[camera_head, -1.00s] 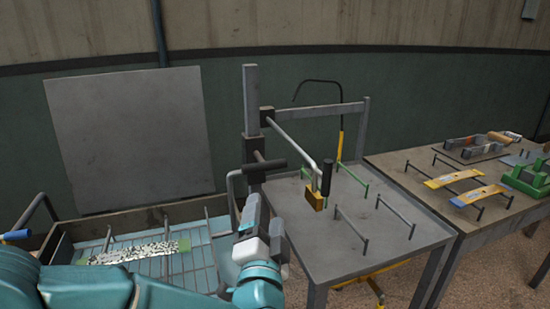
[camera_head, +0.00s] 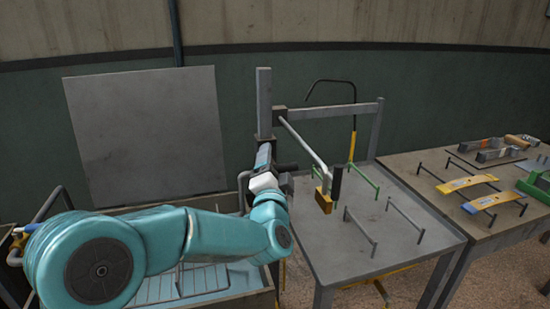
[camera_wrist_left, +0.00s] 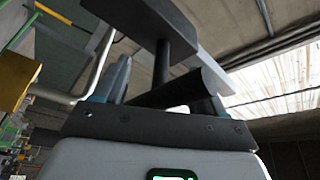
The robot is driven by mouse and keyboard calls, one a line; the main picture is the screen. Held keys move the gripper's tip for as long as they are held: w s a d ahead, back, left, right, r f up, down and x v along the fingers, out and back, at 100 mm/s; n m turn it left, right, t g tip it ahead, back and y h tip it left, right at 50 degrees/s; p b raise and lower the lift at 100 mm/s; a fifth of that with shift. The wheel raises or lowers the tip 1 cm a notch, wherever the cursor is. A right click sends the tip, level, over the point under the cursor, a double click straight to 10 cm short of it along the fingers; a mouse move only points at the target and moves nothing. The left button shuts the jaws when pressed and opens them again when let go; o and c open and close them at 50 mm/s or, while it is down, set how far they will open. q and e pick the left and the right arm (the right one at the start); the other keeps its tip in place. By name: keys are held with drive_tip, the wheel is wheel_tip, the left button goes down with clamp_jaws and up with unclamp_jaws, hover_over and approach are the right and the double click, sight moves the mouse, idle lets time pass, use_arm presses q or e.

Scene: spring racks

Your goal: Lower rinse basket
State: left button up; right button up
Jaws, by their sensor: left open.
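The rinse basket (camera_head: 180,282), a wire grid, shows low in the tank at the lower left, mostly hidden behind my left arm. A grey post (camera_head: 264,103) carries a dark sliding block with a dark stub handle (camera_head: 286,168). My left gripper (camera_head: 264,158) is open in front of the post, close to this handle. In the left wrist view a dark round bar (camera_wrist_left: 178,92) lies at the open jaws (camera_wrist_left: 163,88); I cannot tell whether they touch it. My right gripper is out of view.
Thin rails stand on that table. A grey panel (camera_head: 147,135) stands behind the tank.

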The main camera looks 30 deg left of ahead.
use_arm(q)
drive_tip(key=shift+w+a+r, duration=0.15)
drive_tip(key=shift+w+r, duration=0.05)
drive_tip(key=shift+r, duration=0.05)
drive_tip(key=shift+w+f, duration=0.1)
drive_tip(key=shift+w, duration=0.1)
clamp_jaws()
wheel_tip(320, 180, down, 17)
drive_tip(key=b, duration=1.3)
drive_tip(key=shift+b, duration=0.4)
unclamp_jaws()
drive_tip(key=shift+r, duration=0.2)
